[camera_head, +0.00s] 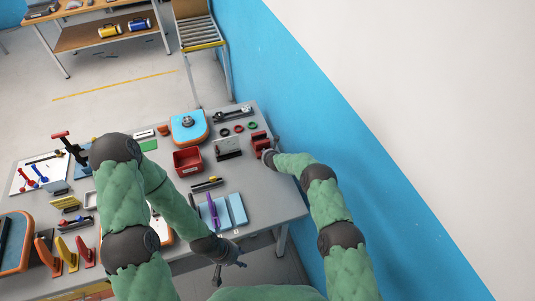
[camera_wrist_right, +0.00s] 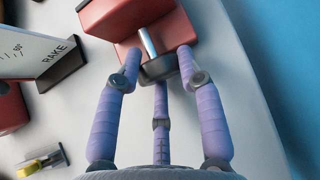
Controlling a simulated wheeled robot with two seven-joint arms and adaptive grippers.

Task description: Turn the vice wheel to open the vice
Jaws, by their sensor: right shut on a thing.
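The red vice (camera_head: 259,138) stands at the right end of the grey bench. In the right wrist view its red body (camera_wrist_right: 125,15) carries a bright metal screw (camera_wrist_right: 148,42) ending in a dark grey wheel (camera_wrist_right: 160,68). My right gripper (camera_head: 269,154) is at the wheel; its purple fingers (camera_wrist_right: 157,82) sit around the wheel's sides and below it, shut on it. The fingers partly hide the wheel. My left gripper (camera_head: 231,264) hangs in front of the bench's near edge, empty, with its fingers spread apart.
Close left of the vice stand a grey angle block (camera_head: 228,149) and several coloured rings (camera_head: 238,128). The blue wall (camera_head: 300,110) runs along the right side.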

